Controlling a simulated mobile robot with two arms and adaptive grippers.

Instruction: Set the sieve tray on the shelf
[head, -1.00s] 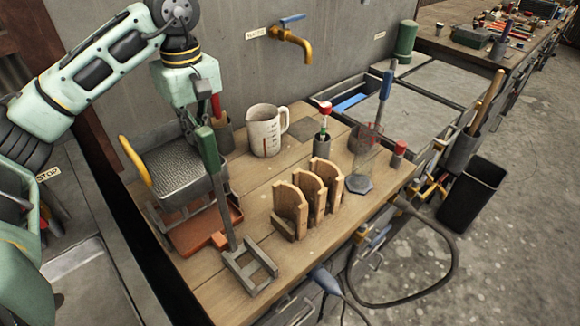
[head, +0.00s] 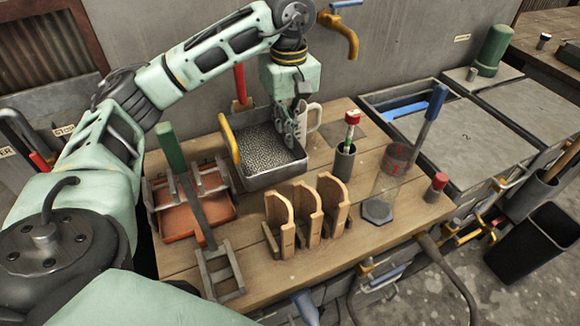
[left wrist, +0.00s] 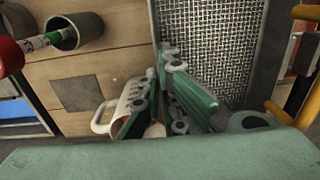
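The sieve tray (head: 276,172) is a grey metal box with a mesh floor and a yellow handle (head: 229,145) on its left side. In the head view it is right of and behind a metal rack (head: 215,176) that stands over an orange pan (head: 190,225); this rack looks like the shelf. My left gripper (head: 297,122) is at the tray's right rim. In the left wrist view its fingers (left wrist: 157,85) straddle the tray wall, one over the mesh (left wrist: 215,30). Exact contact is partly hidden, as is any gap under the tray. My right gripper is out of view.
A white measuring jug (head: 313,116) is close behind the gripper. Wooden holders (head: 308,212), a cup with a red-capped bottle (head: 345,160) and a clear cylinder (head: 385,185) stand to the right.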

